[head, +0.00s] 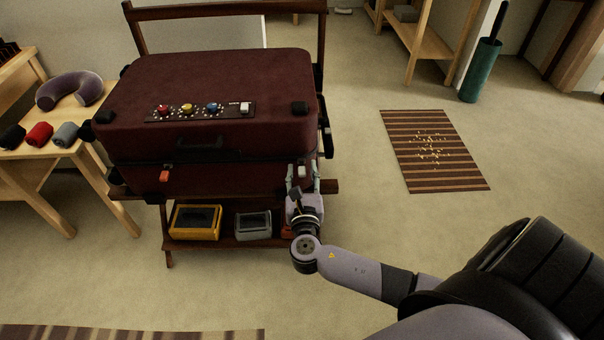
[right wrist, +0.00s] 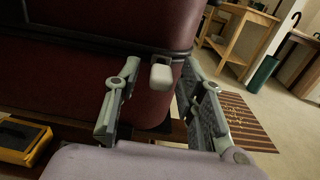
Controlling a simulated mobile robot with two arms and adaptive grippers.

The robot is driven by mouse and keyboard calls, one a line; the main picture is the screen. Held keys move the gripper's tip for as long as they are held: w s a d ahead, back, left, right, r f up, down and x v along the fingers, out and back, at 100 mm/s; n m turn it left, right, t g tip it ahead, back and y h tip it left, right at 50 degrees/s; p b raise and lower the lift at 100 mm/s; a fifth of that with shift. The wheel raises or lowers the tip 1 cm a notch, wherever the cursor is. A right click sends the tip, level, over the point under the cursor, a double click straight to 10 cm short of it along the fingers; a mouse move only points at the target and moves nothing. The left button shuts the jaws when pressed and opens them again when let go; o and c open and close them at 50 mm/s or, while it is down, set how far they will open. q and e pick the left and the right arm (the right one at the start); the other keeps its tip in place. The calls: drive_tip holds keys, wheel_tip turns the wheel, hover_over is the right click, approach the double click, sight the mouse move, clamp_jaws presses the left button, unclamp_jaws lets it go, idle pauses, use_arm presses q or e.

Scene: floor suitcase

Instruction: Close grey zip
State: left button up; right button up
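A dark red suitcase (head: 215,85) lies closed on a dark wooden rack. The grey zip (head: 301,171) is a small pale pull at the right end of the suitcase's front seam. It also shows in the right wrist view (right wrist: 161,76), hanging just below the dark seam. My right gripper (head: 303,180) is open at the suitcase's front right corner. In the right wrist view its two fingers (right wrist: 160,88) stand on either side of the zip, with gaps visible. A red zip (head: 165,176) sits further left on the same seam. My left gripper is not in view.
A yellow box (head: 195,222) and a grey box (head: 253,225) stand on the rack's lower shelf. A wooden bench (head: 62,150) with a neck pillow (head: 70,90) and rolled items is at left. The floor right of the rack is open, with a striped mat (head: 400,125).

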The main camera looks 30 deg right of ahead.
drive_tip(key=shift+c, duration=0.3)
clamp_jaws()
idle(0.6)
